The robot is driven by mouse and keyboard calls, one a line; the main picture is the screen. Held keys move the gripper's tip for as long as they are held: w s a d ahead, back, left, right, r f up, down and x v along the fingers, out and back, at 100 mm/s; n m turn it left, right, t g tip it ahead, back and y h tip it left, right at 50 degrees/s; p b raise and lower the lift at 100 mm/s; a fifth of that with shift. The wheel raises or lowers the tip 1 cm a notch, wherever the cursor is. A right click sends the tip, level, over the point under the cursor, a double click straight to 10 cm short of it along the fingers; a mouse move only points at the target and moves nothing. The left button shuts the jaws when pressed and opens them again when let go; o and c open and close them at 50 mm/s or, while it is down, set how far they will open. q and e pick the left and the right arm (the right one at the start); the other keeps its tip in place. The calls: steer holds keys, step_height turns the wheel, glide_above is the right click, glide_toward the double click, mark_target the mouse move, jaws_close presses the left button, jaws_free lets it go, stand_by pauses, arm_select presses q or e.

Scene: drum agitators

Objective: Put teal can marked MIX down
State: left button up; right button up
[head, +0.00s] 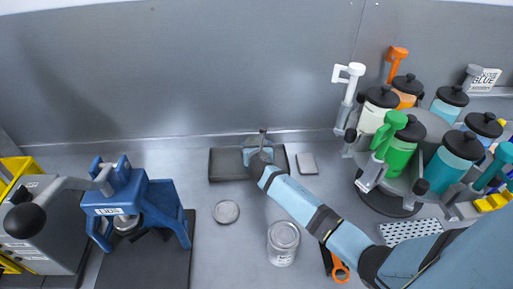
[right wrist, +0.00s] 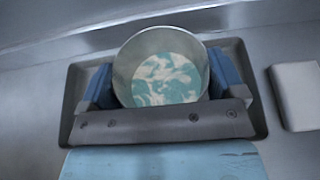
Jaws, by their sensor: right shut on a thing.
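My right gripper (head: 258,148) is shut on an open-topped can (right wrist: 160,80), with one blue finger on each side in the right wrist view. The can holds swirled teal and white paint, and its mouth faces the camera. Its MIX marking is not visible. The can is over a dark rectangular tray (right wrist: 78,75), which also shows in the head view (head: 224,166) at the back of the worktop. I cannot tell whether the can's base touches the tray. In the head view my gripper and arm mostly hide the can. My left gripper is not in view.
A small grey square (head: 307,163) lies right of the tray. A round lid (head: 226,212) and an open metal can (head: 283,243) stand in front. A blue LIDS press (head: 138,205) is at left; a carousel of paint bottles (head: 403,150) is at right.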

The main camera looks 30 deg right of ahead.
steer(key=o, duration=1.4)
steer(key=shift+f, duration=0.1)
steer(key=shift+c, duration=0.2)
steer(key=shift+s+a+r, duration=0.1)
steer(key=shift+s+r, duration=0.1)
steer(key=v, duration=1.1)
steer(key=shift+s+r+b, duration=0.2)
steer(key=shift+s+b, duration=0.1)
steer(key=shift+a, duration=0.1)
